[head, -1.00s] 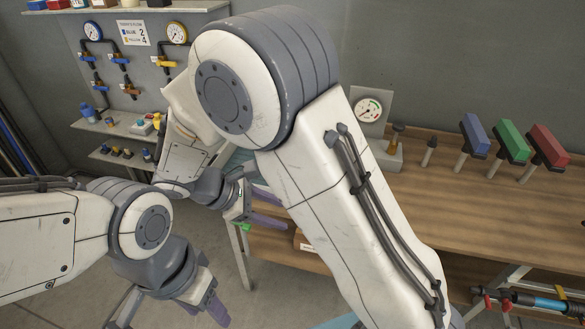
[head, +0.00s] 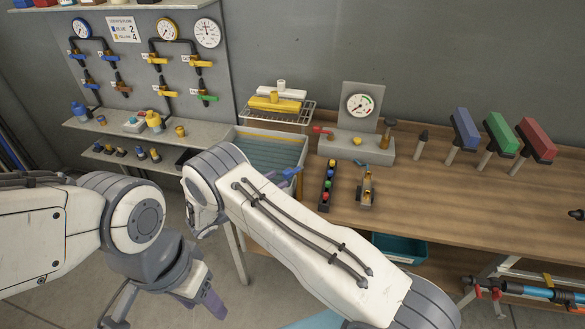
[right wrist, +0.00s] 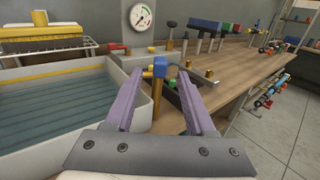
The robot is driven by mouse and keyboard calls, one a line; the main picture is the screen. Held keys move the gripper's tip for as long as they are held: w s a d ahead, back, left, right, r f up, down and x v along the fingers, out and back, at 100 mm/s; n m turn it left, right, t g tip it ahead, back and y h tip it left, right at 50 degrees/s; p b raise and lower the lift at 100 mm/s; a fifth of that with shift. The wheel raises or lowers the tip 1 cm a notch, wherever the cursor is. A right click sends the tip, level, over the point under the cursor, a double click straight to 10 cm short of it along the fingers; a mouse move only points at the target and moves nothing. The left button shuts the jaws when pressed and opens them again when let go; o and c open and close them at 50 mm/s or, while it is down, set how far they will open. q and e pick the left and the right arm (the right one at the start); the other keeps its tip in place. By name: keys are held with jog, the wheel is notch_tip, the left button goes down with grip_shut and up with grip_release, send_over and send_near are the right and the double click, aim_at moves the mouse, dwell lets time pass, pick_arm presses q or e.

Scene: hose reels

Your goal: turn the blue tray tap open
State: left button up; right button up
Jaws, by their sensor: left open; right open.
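The tray tap (right wrist: 157,98), a brass stem with a blue handle (right wrist: 160,66), stands at the right edge of the grey tray (right wrist: 35,64). In the head view the blue handle (head: 292,172) shows just above my right forearm. My right gripper (right wrist: 154,75) is open, its purple fingers on either side of the tap in the picture; I cannot tell whether they touch it. In the head view my forearm mostly hides this gripper. My left gripper (head: 211,301) is open and empty, low over the floor, partly hidden by its own wrist.
A wire rack (head: 291,110) with a yellow block stands behind the tray. A gauge stand (head: 361,108), a strip of coloured buttons (head: 327,187) and several coloured-head tools stand on the wooden bench (head: 420,200). A wall panel (head: 110,70) carries other blue and yellow taps.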

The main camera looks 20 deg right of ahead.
aim_at(292, 171)
jog(key=p+x, duration=0.2)
jog(key=x, duration=0.4)
jog(key=shift+s+r, duration=0.1)
jog(key=shift+r, duration=0.05)
jog(key=shift+w+d+p, duration=0.25)
jog(key=shift+d+p, duration=0.05)
jog(key=shift+d, duration=0.3)
